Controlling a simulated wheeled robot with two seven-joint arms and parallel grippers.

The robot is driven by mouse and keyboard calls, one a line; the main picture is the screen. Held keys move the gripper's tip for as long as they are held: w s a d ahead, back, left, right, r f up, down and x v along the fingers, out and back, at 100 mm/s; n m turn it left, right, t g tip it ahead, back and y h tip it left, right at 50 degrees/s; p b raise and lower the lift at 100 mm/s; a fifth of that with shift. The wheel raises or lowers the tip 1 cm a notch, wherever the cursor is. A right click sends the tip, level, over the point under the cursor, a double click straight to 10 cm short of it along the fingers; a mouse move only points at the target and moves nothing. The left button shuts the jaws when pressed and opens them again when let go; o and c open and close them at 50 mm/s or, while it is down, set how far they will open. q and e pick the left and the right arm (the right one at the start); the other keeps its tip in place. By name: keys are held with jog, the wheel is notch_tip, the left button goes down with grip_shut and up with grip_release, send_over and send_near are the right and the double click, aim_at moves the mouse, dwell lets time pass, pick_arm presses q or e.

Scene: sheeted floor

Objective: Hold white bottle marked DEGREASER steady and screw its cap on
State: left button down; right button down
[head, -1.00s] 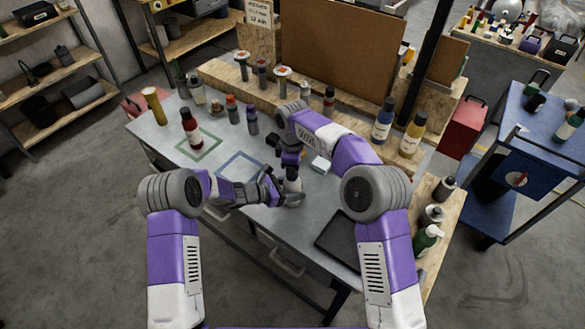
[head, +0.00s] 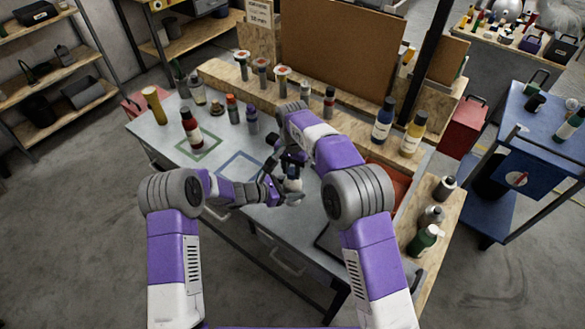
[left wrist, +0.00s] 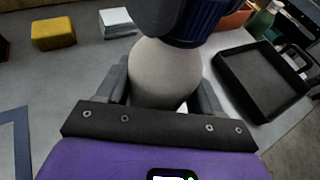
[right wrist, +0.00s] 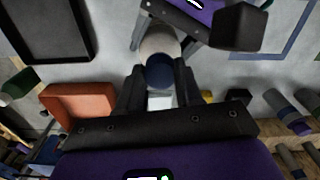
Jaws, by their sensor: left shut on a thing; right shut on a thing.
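The white bottle (head: 293,185) stands upright over the front middle of the bench. My left gripper (left wrist: 165,98) is shut around its body, one finger on each side. The blue cap (left wrist: 195,22) sits at the bottle's top; it also shows in the right wrist view (right wrist: 160,72), with the white body beyond it. My right gripper (right wrist: 158,88) is shut on the cap from above. The bottle's marking is not readable, and whether the cap's thread is engaged cannot be told.
A black tray (left wrist: 262,80) and an orange-red bin (right wrist: 80,103) lie to the right of the bottle on the bench. A yellow block (left wrist: 53,33) and a white block (left wrist: 117,22) lie behind it. Several bottles (head: 192,130) stand at the back left.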

jog(key=c, duration=0.8)
grip_release()
jog(key=shift+o, duration=0.2)
jog(key=shift+r, duration=2.25)
jog(key=shift+c, duration=0.3)
